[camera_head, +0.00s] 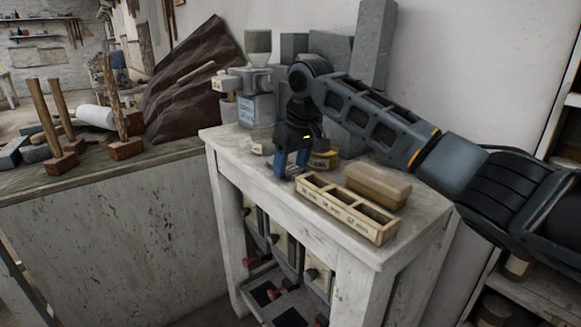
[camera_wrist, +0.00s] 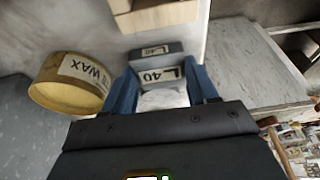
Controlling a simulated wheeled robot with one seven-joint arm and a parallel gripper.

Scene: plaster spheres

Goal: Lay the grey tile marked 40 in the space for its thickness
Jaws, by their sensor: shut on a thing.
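The grey tile (camera_wrist: 158,56) shows in the wrist view with pale labels reading 40 on two faces. My gripper (camera_wrist: 160,88) has its blue fingers shut on the sides of this tile. In the head view my gripper (camera_head: 291,168) points down over the cabinet top, just beyond the left end of a pale wooden tray (camera_head: 345,222). The tray has several compartments and a front strip with mm labels too small to read surely. The tile is mostly hidden by the fingers in the head view. The tray's wood edge (camera_wrist: 157,18) shows ahead of the tile in the wrist view.
A round yellow wax tin (camera_head: 322,160) stands right beside my gripper. A tan block (camera_head: 378,185) lies behind the tray. A small pale labelled piece (camera_head: 258,148) lies left of my gripper. Grey slabs (camera_head: 376,45) stand against the wall. The front right cabinet top is clear.

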